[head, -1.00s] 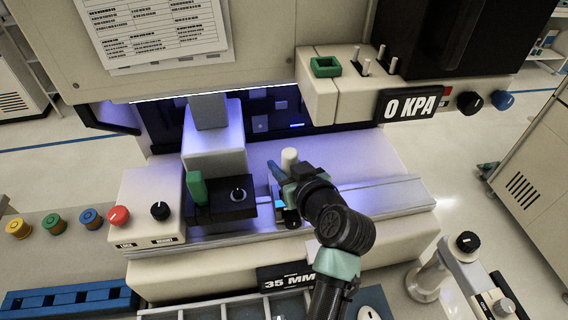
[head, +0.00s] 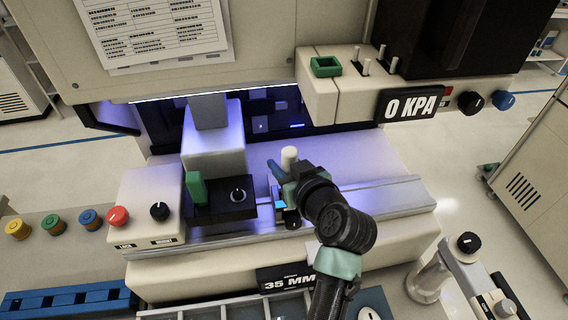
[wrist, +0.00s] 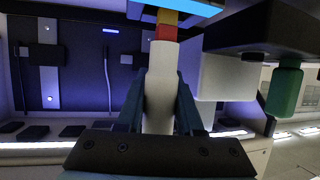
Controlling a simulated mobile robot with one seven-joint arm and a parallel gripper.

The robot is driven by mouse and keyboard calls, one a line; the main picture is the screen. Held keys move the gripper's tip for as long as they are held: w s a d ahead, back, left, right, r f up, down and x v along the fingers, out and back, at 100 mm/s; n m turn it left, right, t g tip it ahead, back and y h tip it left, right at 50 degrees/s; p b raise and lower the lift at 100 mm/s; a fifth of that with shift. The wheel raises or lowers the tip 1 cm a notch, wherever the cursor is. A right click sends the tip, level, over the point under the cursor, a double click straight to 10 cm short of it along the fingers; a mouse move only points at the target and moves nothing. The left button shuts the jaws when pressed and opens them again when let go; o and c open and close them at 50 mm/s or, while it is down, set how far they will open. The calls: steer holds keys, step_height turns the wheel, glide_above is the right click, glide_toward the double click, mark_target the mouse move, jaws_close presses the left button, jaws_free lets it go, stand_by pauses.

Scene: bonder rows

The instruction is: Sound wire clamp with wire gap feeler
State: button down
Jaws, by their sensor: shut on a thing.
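My gripper (wrist: 160,100) is shut on a white cylindrical handle (wrist: 159,85), which I take to be the wire gap feeler. Its far end has a red band and a yellow band (wrist: 167,17). The yellow part reaches a blue-lit piece (wrist: 180,8) at the top of the wrist view; I cannot tell whether they touch. In the head view the white handle (head: 289,158) stands up between the fingers, over the machine's rail. A dark block (head: 221,197) with a green lever (head: 196,189) and a knob stands just left of my gripper. I cannot tell which part is the wire clamp.
A control box (head: 150,208) with a red button and black knob stands at the left. The rail (head: 385,193) right of my gripper is clear. A divided tray (head: 235,310) lies in front.

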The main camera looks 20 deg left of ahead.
mark_target(284, 147)
steer(key=shift+f, duration=0.25)
stand_by(0.3)
steer(key=shift+r+b, duration=0.1)
steer(key=shift+b, duration=0.3)
stand_by(2.5)
steer(key=shift+r+p, duration=1.8)
steer(key=shift+r, duration=0.75)
